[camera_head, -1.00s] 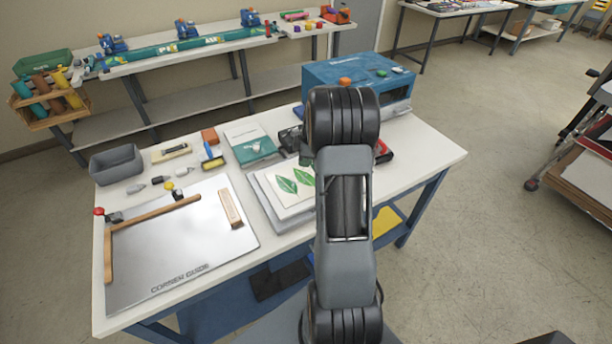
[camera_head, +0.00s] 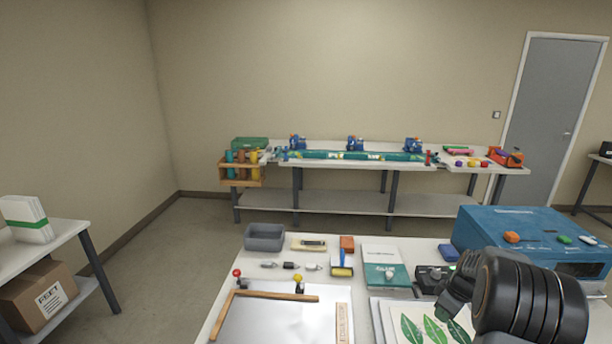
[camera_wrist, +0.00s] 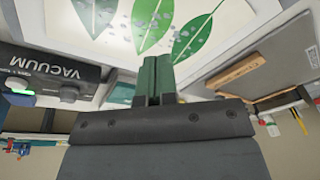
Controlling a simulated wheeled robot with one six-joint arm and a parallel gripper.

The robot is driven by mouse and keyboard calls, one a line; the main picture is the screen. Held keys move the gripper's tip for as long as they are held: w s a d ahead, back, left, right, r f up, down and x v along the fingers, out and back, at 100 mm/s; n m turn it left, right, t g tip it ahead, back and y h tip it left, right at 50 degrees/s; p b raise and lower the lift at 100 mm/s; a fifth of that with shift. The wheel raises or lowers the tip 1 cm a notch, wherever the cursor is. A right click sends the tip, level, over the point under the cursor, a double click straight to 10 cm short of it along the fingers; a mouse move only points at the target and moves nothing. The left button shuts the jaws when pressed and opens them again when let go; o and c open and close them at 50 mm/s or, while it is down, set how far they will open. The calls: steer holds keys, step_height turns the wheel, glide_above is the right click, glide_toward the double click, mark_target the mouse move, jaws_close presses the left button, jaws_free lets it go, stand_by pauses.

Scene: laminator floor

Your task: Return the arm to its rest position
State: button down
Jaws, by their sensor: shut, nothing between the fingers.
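My arm (camera_head: 530,300) shows at the lower right of the head view, in front of the table and the blue machine. Its gripper end is not clear there. In the wrist view, my gripper (camera_wrist: 155,82) shows as two green fingers pressed together, shut and empty. The fingers point toward a white sheet with green leaf prints (camera_wrist: 150,25). The gap between the fingertips and the sheet cannot be told. The same leaf sheet (camera_head: 425,328) lies on the table in the head view, partly behind my arm.
A black vacuum box (camera_wrist: 50,75) is left of the fingers in the wrist view. The corner guide plate (camera_head: 275,322), a grey bin (camera_head: 264,237) and the blue machine (camera_head: 530,232) stand on the table. Open floor lies left, before a side shelf (camera_head: 45,250).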

steer(key=s+a+m, duration=0.1)
steer(key=m, duration=0.1)
steer(key=s+a+m, duration=0.1)
steer(key=s+m, duration=0.1)
steer(key=shift+s+g, duration=0.15)
steer(key=shift+g, duration=0.25)
steer(key=s+a+r+m+t+h, duration=0.1)
steer(key=s+a+r+t, duration=0.1)
steer(key=s+a+r, duration=0.5)
steer(key=s+a+r+m+t, duration=0.2)
steer(key=s+a+r, duration=0.5)
steer(key=a, duration=0.7)
steer(key=shift+r+h, duration=0.4)
steer(key=shift+r, duration=0.15)
